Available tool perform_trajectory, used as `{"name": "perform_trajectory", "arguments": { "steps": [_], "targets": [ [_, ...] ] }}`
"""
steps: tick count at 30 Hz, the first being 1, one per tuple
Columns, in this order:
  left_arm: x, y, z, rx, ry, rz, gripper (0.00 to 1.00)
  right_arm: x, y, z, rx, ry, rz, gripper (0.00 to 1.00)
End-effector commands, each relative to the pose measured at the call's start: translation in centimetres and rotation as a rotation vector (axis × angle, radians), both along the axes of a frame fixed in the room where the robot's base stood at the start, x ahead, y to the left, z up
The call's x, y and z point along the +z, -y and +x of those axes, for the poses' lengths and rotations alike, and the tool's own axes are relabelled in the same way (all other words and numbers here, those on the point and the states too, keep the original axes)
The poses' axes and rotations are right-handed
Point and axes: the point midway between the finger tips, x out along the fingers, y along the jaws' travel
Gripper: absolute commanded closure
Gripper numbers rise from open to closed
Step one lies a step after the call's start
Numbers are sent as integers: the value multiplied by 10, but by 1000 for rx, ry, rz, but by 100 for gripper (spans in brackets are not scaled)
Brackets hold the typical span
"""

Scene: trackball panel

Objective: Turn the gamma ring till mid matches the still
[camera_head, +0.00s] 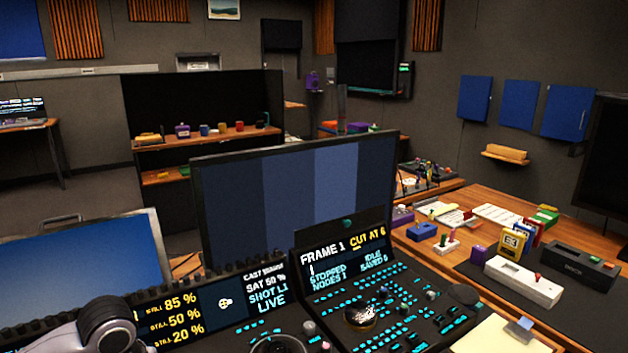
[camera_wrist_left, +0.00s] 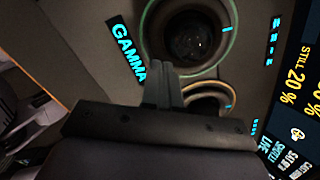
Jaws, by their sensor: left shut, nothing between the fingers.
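The cyan GAMMA label (camera_wrist_left: 128,50) shows in the left wrist view. Beside it is a large ring (camera_wrist_left: 229,48) around a dark ball (camera_wrist_left: 188,35), with a cyan mark at its right. A smaller ring with a brassy rim (camera_wrist_left: 210,88) lies just below it. My left gripper (camera_wrist_left: 161,68) is shut and empty; its fingertips overlap the lower left of the large ring, and contact cannot be told. In the head view my left arm enters at bottom left and its fingers are hidden. A readout (camera_head: 172,322) lists still 85, 50 and 20 percent. My right gripper is out of view.
The monitor (camera_head: 292,195) behind the panel shows blue-grey vertical bands of different shades. The keyed panel (camera_head: 390,290) has another knob (camera_head: 360,315). Boxes and devices crowd the wooden desk at right, including a white device (camera_head: 522,281). A blue screen (camera_head: 75,265) stands at left.

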Motion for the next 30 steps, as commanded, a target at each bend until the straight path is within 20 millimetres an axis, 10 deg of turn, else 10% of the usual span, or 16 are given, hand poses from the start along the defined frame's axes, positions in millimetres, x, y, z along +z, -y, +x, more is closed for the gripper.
{"name": "perform_trajectory", "arguments": {
  "steps": [30],
  "targets": [
    [-13, 0, 0, 0, -1, 0, 100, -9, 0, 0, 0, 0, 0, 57]
  ]
}}
